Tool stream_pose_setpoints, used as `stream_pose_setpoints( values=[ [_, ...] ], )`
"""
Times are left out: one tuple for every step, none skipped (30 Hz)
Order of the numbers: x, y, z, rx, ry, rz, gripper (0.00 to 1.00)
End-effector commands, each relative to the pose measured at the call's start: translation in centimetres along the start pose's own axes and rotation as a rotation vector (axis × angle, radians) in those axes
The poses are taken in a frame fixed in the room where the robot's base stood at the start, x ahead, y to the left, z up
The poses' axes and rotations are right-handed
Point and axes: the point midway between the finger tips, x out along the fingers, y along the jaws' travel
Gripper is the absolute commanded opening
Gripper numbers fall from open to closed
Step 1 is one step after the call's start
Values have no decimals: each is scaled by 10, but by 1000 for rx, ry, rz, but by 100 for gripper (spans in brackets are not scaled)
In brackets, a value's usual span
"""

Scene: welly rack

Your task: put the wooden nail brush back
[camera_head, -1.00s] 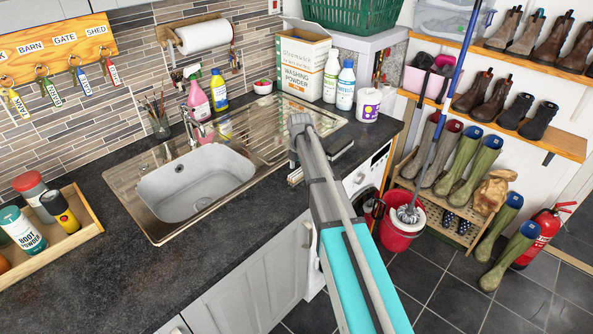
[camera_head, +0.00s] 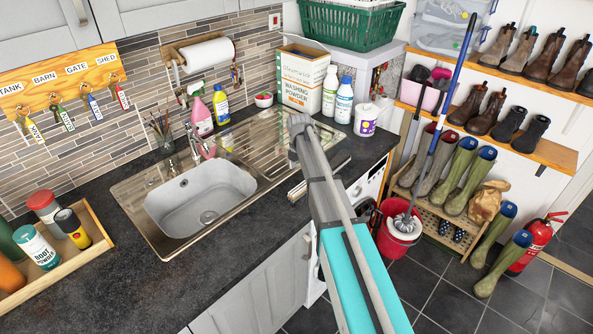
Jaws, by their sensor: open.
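I cannot make out the wooden nail brush for sure. A small pale wooden-edged object (camera_head: 297,190) lies at the counter's front edge, just left of my arm and partly hidden by it. My gripper (camera_head: 298,122) is over the ribbed steel drainer (camera_head: 268,135), seen from behind and above. It is open, with nothing visible in it. My arm hides part of the counter front.
The sink (camera_head: 205,195) is left of my arm. A washing powder box (camera_head: 306,78), white bottles (camera_head: 344,100) and a tub (camera_head: 366,120) stand beyond the gripper. A wooden tray of containers (camera_head: 95,238) is at far left. A red bucket with a mop (camera_head: 398,240) stands on the floor at right.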

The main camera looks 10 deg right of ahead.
Motion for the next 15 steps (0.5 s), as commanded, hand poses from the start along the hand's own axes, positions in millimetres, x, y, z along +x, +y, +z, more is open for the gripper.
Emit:
stream_pose_setpoints(
  values=[
    [-8, 0, 0, 0, 0, 0, 82],
    [-11, 0, 0, 0, 0, 0, 82],
    [-13, 0, 0, 0, 0, 0, 82],
    [-15, 0, 0, 0, 0, 0, 82],
    [-17, 0, 0, 0, 0, 0, 82],
    [-19, 0, 0, 0, 0, 0, 82],
    [-20, 0, 0, 0, 0, 0, 82],
    [-22, 0, 0, 0, 0, 0, 82],
    [-23, 0, 0, 0, 0, 0, 82],
    [-24, 0, 0, 0, 0, 0, 82],
    [-25, 0, 0, 0, 0, 0, 82],
    [-25, 0, 0, 0, 0, 0, 82],
    [-26, 0, 0, 0, 0, 0, 82],
    [-26, 0, 0, 0, 0, 0, 82],
    [-26, 0, 0, 0, 0, 0, 82]
  ],
)
